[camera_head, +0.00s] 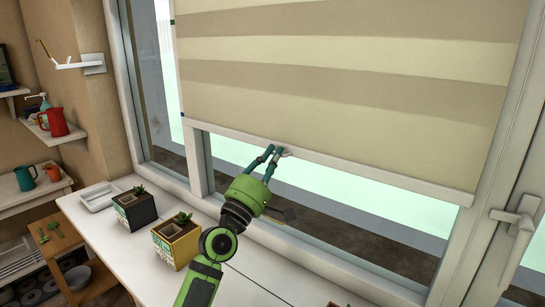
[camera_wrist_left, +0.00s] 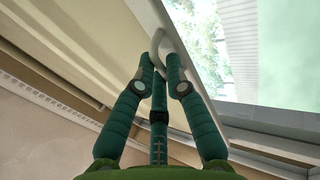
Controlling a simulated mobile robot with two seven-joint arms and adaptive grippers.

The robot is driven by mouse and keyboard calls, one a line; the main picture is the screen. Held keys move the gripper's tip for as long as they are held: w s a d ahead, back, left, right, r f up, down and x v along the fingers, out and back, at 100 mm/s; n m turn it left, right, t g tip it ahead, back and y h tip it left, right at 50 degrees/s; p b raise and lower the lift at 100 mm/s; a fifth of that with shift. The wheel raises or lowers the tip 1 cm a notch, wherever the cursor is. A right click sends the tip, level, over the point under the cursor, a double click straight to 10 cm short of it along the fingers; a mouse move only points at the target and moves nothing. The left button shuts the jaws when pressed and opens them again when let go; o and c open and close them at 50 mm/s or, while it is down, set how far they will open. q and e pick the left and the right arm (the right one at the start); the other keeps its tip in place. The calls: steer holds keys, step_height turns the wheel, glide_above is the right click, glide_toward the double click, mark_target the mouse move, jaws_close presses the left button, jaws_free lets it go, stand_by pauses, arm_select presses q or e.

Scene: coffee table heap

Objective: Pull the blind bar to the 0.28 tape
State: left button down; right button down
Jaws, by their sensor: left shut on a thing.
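The striped beige blind (camera_head: 340,75) hangs in front of the window, with a white bar (camera_head: 380,174) along its lower edge. My left gripper (camera_head: 277,151) reaches up to the bar left of its middle and is shut on it, at a small pale tab. The left wrist view shows the fingertips (camera_wrist_left: 164,62) close together at the pale bar (camera_wrist_left: 178,40); the exact contact is partly hidden by the fingers. A small dark mark (camera_head: 182,114) shows at the blind's left edge, just above the bar; I cannot read any number on it. My right gripper is not in view.
Below the window runs a white sill (camera_head: 120,243) with a black planter (camera_head: 134,209), a yellow planter (camera_head: 176,242) and a white tray (camera_head: 99,197). A window handle (camera_head: 515,217) sticks out at the right. Glass shows below the bar.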

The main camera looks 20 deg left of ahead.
arm_select(q)
steer(key=c, duration=1.3)
jaws_free()
steer(key=shift+s+f, duration=0.1)
steer(key=shift+s, duration=0.1)
steer(key=v, duration=1.1)
steer(key=shift+s+a+f, duration=0.15)
steer(key=shift+s, duration=0.05)
